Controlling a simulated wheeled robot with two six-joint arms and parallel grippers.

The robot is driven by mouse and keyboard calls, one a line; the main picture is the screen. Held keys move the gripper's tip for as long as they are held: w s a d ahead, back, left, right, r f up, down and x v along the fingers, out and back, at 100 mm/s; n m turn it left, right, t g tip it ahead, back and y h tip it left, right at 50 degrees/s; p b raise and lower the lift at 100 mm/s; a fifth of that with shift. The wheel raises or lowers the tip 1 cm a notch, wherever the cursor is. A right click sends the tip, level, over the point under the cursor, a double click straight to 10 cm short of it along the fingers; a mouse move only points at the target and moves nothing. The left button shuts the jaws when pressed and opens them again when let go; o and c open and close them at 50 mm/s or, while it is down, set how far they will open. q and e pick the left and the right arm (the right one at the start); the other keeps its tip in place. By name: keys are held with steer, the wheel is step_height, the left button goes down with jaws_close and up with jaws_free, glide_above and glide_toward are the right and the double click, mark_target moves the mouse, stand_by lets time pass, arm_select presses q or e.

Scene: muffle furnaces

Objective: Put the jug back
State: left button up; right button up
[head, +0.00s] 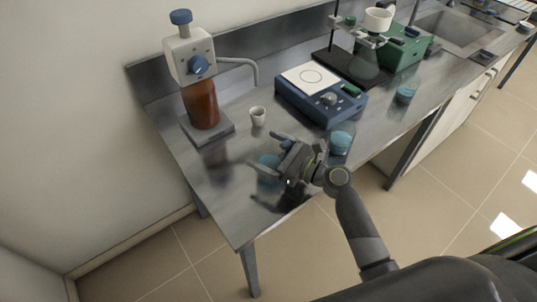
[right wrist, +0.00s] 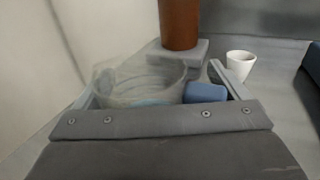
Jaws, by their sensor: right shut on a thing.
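The jug is a clear, see-through vessel (right wrist: 135,82) with a bluish base and a blue part on its near side. In the head view its bluish part (head: 267,162) shows at the fingers, over the front left part of the bench. My right gripper (head: 272,166) is shut on the jug. In the right wrist view the jug is upright between the fingers, its lower part partly hidden by the gripper body. I cannot tell whether its base touches the bench. My left gripper is not in view.
An amber bottle (head: 201,105) with a dispenser head stands on a grey base behind the jug. A white cup (head: 258,116), a blue hotplate (head: 325,104) and two teal things (head: 340,142) (head: 405,94) are on the bench. A wall bounds the left side.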

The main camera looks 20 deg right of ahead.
steer(key=shift+f, duration=0.5)
steer(key=shift+f, duration=0.1)
steer(key=o, duration=1.1)
steer(key=shift+f, duration=0.1)
steer(key=shift+o, duration=0.2)
steer(key=shift+r, duration=0.25)
steer(key=b+v, duration=0.1)
steer(key=v, duration=0.4)
steer(key=b+v, duration=0.2)
steer(key=v, duration=0.3)
steer(key=shift+s+d+f, duration=0.15)
steer(key=shift+s+f, duration=0.05)
steer(key=shift+v, duration=0.75)
steer(key=shift+r, duration=0.15)
